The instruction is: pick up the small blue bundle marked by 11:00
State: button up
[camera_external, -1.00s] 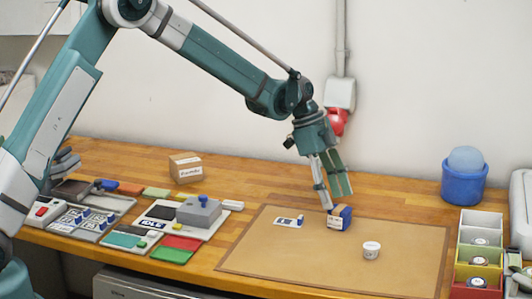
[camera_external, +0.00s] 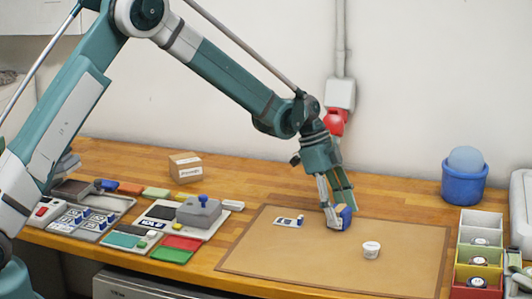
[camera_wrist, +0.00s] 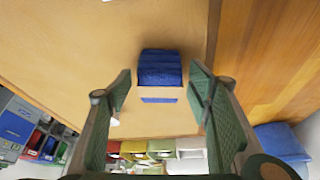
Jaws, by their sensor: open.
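A small blue bundle (camera_external: 346,215) lies on the tan mat (camera_external: 290,258), near its back edge. In the wrist view the bundle (camera_wrist: 160,68) shows as folded blue cloth with a pale band or label across its near side; any writing on it is too small to read. My gripper (camera_external: 339,216) is low over the mat, at the bundle, its fingers partly hiding it. In the wrist view my gripper (camera_wrist: 162,88) is open, with one finger on each side of the bundle and gaps between.
A white cup (camera_external: 371,250) stands on the mat in front of the bundle, and a small white card with a blue piece (camera_external: 289,221) lies to its left. Coloured bins (camera_external: 478,258) and a blue bucket (camera_external: 464,182) stand at the right. The mat's front left is clear.

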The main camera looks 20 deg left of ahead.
jog(key=shift+d+f, duration=0.1)
jog(key=shift+f, duration=0.1)
jog(key=shift+c, duration=0.7)
jog(key=c, duration=0.9)
